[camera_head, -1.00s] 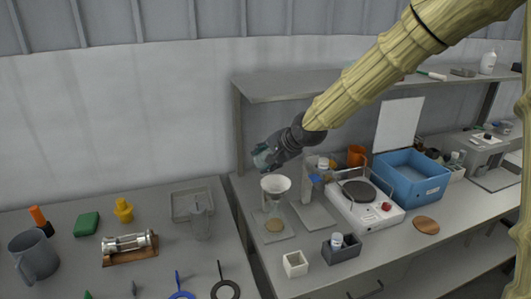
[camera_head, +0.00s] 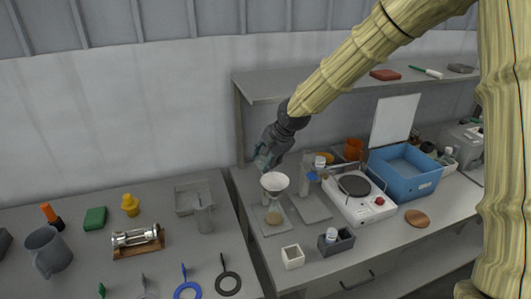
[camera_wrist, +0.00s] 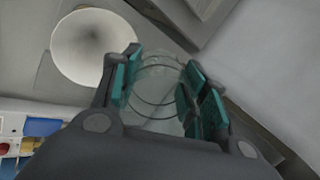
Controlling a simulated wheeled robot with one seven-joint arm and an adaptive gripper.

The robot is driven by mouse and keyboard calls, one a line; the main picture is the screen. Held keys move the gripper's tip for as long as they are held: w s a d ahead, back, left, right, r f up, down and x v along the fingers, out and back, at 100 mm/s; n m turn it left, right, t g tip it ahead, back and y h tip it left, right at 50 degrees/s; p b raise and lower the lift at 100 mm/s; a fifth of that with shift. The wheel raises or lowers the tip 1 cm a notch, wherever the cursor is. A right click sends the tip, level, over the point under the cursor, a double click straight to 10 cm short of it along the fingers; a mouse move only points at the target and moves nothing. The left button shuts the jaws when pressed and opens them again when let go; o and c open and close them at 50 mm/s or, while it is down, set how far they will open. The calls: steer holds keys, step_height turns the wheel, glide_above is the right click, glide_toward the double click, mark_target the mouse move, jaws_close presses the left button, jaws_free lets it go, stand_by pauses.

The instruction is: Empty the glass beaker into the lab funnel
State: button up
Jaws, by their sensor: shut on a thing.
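My gripper (camera_head: 268,155) is shut on the glass beaker, its teal pads on both sides of the clear wall. The glass beaker (camera_wrist: 156,88) shows between the pads in the wrist view; its contents cannot be made out. The white lab funnel (camera_head: 275,182) stands mouth up on the right bench, just below my gripper in the head view. In the wrist view the funnel (camera_wrist: 92,45) lies just left of the beaker, its wide mouth facing the camera. The beaker appears apart from the funnel and tilted, though the exact angle is hard to tell.
A hot plate (camera_head: 360,203), a blue tub (camera_head: 405,190) and a grey box (camera_head: 337,244) with a bottle stand right of the funnel. A small white box (camera_head: 292,257) is in front. A shelf (camera_head: 300,88) runs above the bench. A clear jug (camera_head: 204,216) stands on the left bench.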

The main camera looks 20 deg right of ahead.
steer(key=shift+s+d+r+g+h+p, duration=0.1)
steer(key=shift+s+r+g+h+p, duration=0.15)
steer(key=shift+g+p, duration=1)
steer(key=shift+s+d+r+g+h+p, duration=0.1)
steer(key=shift+g+h+p, duration=0.2)
steer(key=shift+p, duration=1.95)
steer(key=shift+s+r+g+h+p, duration=0.3)
steer(key=shift+g+p, duration=0.35)
steer(key=shift+p, duration=1.1)
steer(key=shift+w+f+p, duration=0.1)
steer(key=shift+p, duration=0.2)
steer(key=shift+f+h, duration=0.15)
steer(key=shift+h, duration=0.1)
steer(key=shift+g, duration=0.6)
steer(key=shift+d, duration=0.1)
steer(key=shift+s, duration=0.25)
